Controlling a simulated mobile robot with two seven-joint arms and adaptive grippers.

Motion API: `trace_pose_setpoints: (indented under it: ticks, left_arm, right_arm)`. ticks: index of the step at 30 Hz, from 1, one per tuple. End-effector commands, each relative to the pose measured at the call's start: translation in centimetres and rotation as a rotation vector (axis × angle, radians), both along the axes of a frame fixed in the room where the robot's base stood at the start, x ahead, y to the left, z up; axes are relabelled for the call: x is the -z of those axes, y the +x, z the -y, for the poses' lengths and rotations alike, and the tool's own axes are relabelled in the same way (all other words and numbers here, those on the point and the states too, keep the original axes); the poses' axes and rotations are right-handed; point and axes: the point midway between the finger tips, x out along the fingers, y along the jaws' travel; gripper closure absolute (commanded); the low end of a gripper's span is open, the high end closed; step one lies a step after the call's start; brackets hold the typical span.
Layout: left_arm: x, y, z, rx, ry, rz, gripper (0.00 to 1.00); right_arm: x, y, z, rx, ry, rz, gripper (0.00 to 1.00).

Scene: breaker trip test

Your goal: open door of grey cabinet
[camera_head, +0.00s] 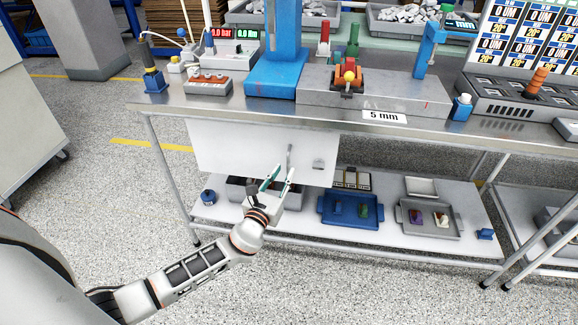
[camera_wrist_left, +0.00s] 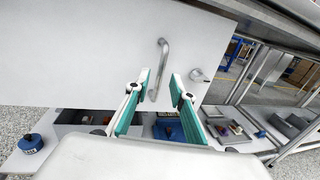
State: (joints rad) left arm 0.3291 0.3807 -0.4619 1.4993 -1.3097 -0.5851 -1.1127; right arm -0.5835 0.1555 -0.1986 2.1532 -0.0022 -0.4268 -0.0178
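The grey cabinet's door (camera_head: 235,145) is a flat pale panel hanging under the bench top, and it looks shut. It fills much of the left wrist view (camera_wrist_left: 80,55). A vertical bar handle (camera_head: 289,154) is near its right side; it also shows in the left wrist view (camera_wrist_left: 161,68). My left gripper (camera_head: 283,170) is open and empty just below and in front of the handle. In the left wrist view its green-padded fingers (camera_wrist_left: 161,80) stand either side of the handle's lower part. I cannot tell whether they touch it. My right gripper is not in view.
A small lock-like fitting (camera_head: 318,164) is right of the handle. The lower shelf holds a blue tray (camera_head: 325,213), a grey tray (camera_head: 402,220) and a blue round item (camera_head: 208,197). A bench leg (camera_head: 168,175) stands at left. The floor in front is clear.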

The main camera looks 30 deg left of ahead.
Motion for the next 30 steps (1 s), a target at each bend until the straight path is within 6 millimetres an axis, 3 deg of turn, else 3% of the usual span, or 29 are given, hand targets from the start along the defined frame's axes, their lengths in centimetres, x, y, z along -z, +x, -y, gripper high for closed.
trace_pose_setpoints:
  ticks: [9, 21, 24, 30]
  left_arm:
    - [0.3, 4.0, -0.3, 0.0, -0.004, -0.004, 0.76]
    - [0.1, 4.7, -0.4, 0.0, -0.005, -0.003, 0.76]
    - [0.1, 4.7, -0.4, 0.0, -0.005, -0.003, 1.0]
    - [0.2, 4.6, -0.4, 0.0, -0.005, -0.003, 1.0]
  right_arm:
    - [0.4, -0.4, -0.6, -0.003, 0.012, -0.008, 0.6]
    - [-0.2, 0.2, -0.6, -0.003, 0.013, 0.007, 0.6]
    - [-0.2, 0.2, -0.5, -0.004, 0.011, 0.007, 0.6]
    - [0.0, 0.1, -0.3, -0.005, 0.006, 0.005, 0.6]
